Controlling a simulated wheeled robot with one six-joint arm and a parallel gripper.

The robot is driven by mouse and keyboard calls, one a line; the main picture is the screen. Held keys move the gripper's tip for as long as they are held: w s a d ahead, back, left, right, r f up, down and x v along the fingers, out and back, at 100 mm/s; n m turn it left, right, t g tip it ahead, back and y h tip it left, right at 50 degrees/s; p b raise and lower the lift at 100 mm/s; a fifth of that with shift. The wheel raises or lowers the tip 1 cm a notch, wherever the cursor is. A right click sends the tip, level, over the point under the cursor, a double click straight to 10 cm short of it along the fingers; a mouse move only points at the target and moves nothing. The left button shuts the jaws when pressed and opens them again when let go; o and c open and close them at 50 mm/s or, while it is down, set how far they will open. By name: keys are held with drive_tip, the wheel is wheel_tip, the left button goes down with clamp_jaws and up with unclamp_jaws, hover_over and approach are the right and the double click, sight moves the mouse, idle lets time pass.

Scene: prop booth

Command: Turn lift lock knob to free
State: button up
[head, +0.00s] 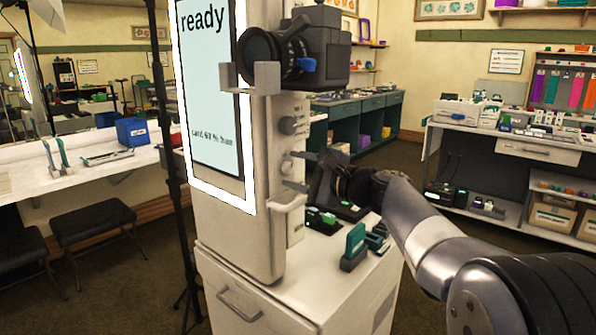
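A tall white column (263,190) stands on a white cabinet and carries a black camera on top. Two small knobs sit on its right side: an upper one (290,125) and a lower one (287,166). I see no readable label, so I cannot tell which is the lift lock knob. My gripper (290,170) reaches in from the right, its two pale fingers apart, one above and one below the lower knob's level. Contact with the knob is not clear. My dark gripper body hides part of the cabinet top behind it.
The screen (212,95) on the column reads "ready". The black camera (300,50) overhangs above the knobs. Small green and dark items (355,246) stand on the cabinet top (315,275). A dark stand pole (168,130) is left of the column. Open floor lies right of the cabinet.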

drive_tip(key=v, duration=1.1)
drive_tip(key=shift+w+a, duration=0.1)
drive_tip(key=shift+w, duration=0.05)
drive_tip(key=x, duration=1.1)
drive_tip(key=shift+r+p, duration=0.1)
drive_tip(key=shift+p, duration=0.2)
drive_tip(key=shift+b, duration=0.4)
